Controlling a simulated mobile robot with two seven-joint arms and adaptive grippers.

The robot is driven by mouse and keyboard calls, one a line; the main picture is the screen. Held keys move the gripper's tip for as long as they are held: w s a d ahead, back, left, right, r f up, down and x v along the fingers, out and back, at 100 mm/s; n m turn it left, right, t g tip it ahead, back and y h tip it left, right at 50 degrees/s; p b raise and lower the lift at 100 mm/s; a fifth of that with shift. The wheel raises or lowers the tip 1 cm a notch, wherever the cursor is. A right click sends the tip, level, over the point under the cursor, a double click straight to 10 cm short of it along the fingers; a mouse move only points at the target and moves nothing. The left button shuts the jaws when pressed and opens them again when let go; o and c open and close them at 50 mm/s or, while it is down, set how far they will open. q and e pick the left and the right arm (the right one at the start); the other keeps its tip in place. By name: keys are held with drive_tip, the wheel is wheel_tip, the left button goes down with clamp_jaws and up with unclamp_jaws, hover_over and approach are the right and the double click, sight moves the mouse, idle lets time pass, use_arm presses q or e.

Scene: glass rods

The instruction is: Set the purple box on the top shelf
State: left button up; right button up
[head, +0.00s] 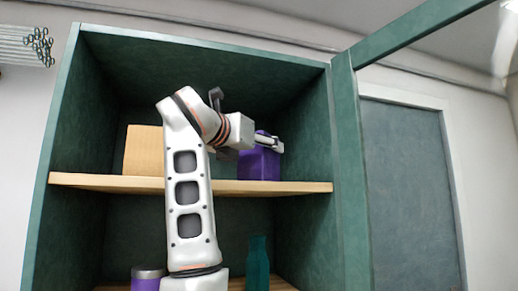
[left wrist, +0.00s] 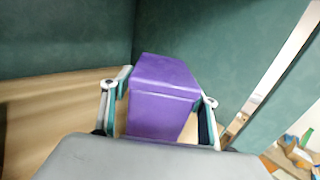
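The purple box (head: 258,166) stands on the wooden top shelf (head: 300,187) of the green cabinet, toward its right side. In the left wrist view the purple box (left wrist: 161,95) sits between the two fingers of my left gripper (left wrist: 160,100). A narrow strip of shelf shows between the left finger and the box, so the fingers look spread around it. In the head view my left gripper (head: 268,143) reaches over the shelf at the box and covers part of it. My right gripper is not in view.
A tan box (head: 143,150) stands on the same shelf to the left. Below are a purple container (head: 146,280) with a grey lid and a teal bottle (head: 258,265). The cabinet's right wall is close to the purple box. An open door frame (head: 350,170) stands at the right.

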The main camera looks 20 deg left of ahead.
use_arm(q)
drive_tip(key=shift+r, duration=0.1)
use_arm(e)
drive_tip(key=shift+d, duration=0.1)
use_arm(q)
drive_tip(key=shift+r, duration=0.1)
drive_tip(key=s+b, duration=0.1)
drive_tip(key=s, duration=0.2)
drive_tip(key=s+a+b, duration=0.1)
drive_tip(key=s, duration=0.3)
drive_tip(key=s+a+b, duration=0.1)
drive_tip(key=s+b, duration=0.1)
drive_tip(key=s, duration=0.1)
drive_tip(key=shift+s+a, duration=0.1)
drive_tip(key=shift+s, duration=0.85)
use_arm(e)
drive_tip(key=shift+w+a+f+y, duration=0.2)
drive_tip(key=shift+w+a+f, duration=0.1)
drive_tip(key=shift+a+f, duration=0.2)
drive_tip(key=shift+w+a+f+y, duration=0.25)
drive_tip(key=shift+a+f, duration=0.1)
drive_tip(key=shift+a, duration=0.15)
